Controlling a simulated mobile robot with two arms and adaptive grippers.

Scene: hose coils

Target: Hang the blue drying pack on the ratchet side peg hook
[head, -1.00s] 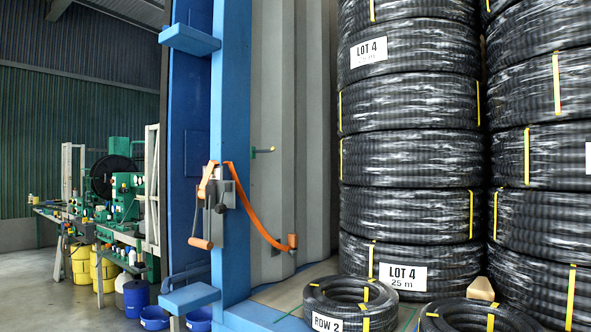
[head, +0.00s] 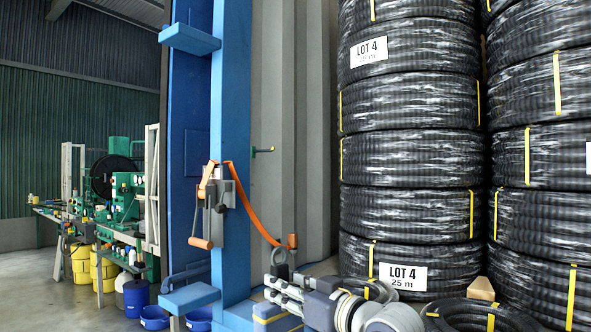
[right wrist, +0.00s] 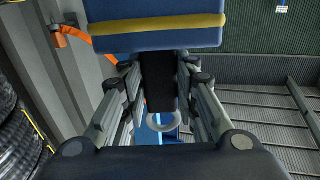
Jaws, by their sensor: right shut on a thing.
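The blue drying pack (right wrist: 155,28) with a yellow band shows at the top of the right wrist view; in the head view its blue body (head: 274,321) is partly cut off at the bottom edge. A dark stem and a grey ring (head: 279,258) belong to its upper end. My right gripper (head: 274,290) is shut on the dark stem, with the ring standing above the fingers. My left gripper is not in view.
An orange strap (head: 256,222) hangs from the ratchet across the wall below the peg. Tall stacks of black hose coils (head: 410,155) stand on the right. Small coils (head: 470,314) lie in front. A blue post (head: 230,110) stands left of the peg.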

